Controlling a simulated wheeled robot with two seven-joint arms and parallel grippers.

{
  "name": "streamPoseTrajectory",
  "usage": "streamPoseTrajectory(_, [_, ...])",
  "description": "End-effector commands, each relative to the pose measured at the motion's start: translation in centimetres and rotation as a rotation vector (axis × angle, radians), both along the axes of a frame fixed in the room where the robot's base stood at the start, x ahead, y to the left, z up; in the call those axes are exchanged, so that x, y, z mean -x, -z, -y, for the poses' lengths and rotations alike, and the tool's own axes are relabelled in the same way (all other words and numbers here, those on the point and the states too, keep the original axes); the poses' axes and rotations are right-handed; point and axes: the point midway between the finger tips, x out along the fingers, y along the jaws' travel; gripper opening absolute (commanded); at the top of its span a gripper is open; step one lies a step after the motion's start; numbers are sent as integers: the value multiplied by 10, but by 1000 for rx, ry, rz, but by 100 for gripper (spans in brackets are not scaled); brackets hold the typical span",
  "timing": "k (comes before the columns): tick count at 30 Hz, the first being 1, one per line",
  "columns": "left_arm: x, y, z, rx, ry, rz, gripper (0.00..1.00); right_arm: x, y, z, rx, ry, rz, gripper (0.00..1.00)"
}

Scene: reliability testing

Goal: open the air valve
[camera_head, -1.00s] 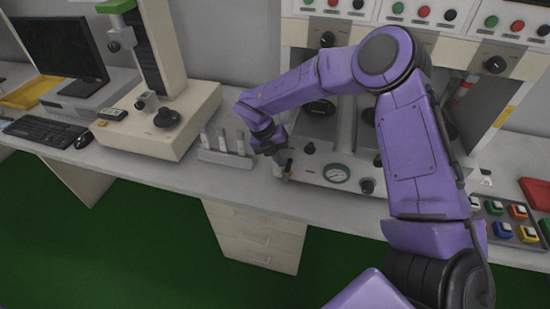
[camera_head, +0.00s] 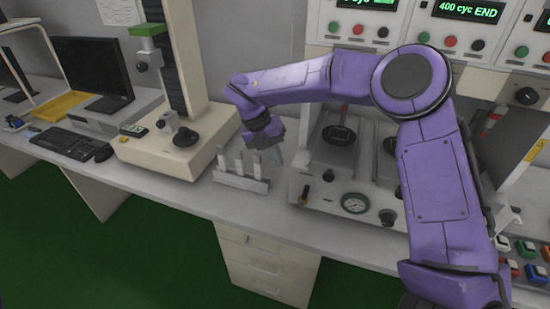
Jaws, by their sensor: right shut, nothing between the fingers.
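The likely air valve is a small dark lever with a brownish tip (camera_head: 304,195), on the front left of the white test machine (camera_head: 335,206), left of the round pressure gauge (camera_head: 355,203). It is too small to tell exactly which way its handle is turned. My right gripper (camera_head: 278,156) is shut and empty. It points down above and left of the lever, behind the rack of white pieces in the picture, and is apart from the lever. My purple right arm covers part of the machine. My left gripper is out of view.
A rack with white upright pieces (camera_head: 241,181) stands left of the lever. Black knobs (camera_head: 387,217) sit near the gauge. A cream tester with a column (camera_head: 170,150) stands further left. Above, a display (camera_head: 468,12) reads "400 cyc END". The counter front (camera_head: 255,211) is clear.

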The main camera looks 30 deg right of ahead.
Motion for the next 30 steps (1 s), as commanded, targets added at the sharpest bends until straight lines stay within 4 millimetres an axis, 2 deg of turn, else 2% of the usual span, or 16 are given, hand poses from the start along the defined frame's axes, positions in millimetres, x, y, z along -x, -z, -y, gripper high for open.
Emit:
streamPoseTrajectory(11, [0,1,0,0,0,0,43,0,-4,-1,0,-1,-2,0])
streamPoseTrajectory(14, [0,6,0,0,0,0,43,1,12,-8,23,-20,-27,0])
streamPoseTrajectory(16, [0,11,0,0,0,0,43,-7,26,-18,73,-63,-42,0])
streamPoseTrajectory(22, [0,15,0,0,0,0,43,-22,32,-27,23,-594,-251,0])
streamPoseTrajectory(30, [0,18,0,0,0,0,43,-36,30,-36,-135,-1346,-596,0])
